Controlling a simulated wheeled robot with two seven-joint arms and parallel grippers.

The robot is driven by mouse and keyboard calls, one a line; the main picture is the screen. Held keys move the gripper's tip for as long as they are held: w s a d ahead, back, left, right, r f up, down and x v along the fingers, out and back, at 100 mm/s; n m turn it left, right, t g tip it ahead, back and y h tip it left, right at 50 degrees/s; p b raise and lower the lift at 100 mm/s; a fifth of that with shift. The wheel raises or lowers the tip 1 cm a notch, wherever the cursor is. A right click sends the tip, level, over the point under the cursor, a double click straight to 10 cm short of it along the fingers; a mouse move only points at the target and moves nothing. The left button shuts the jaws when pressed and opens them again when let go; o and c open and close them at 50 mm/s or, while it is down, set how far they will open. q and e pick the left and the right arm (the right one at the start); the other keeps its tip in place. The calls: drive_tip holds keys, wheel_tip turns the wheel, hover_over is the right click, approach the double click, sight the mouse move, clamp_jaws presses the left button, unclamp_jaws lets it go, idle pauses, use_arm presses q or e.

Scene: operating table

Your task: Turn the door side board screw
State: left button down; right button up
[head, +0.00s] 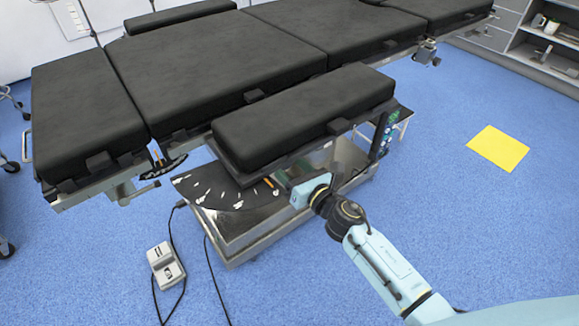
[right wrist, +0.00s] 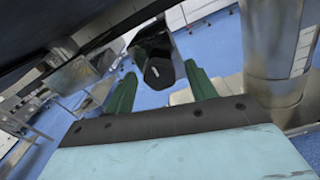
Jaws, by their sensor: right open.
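The side board (head: 305,112), a black padded board, is fixed along the near side of the operating table (head: 215,62). My right arm reaches in from the lower right, and its hand is under the side board, with the fingers hidden in the head view. In the right wrist view my right gripper (right wrist: 161,85) is open, its two green fingers apart. A dark knob with a faceted end, seemingly the screw (right wrist: 158,73), shows between the fingers. Gaps show on both sides of it, and I cannot tell how deep it sits between them. My left gripper is not in view.
The table's metal base (head: 255,235) stands below the side board. A pedal box (head: 166,264) with cables lies on the blue floor at lower left. A yellow mat (head: 498,148) lies at right. A metal column (right wrist: 272,50) stands close right of the fingers.

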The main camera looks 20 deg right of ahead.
drive_tip(key=shift+w, duration=0.1)
drive_tip(key=c, duration=1)
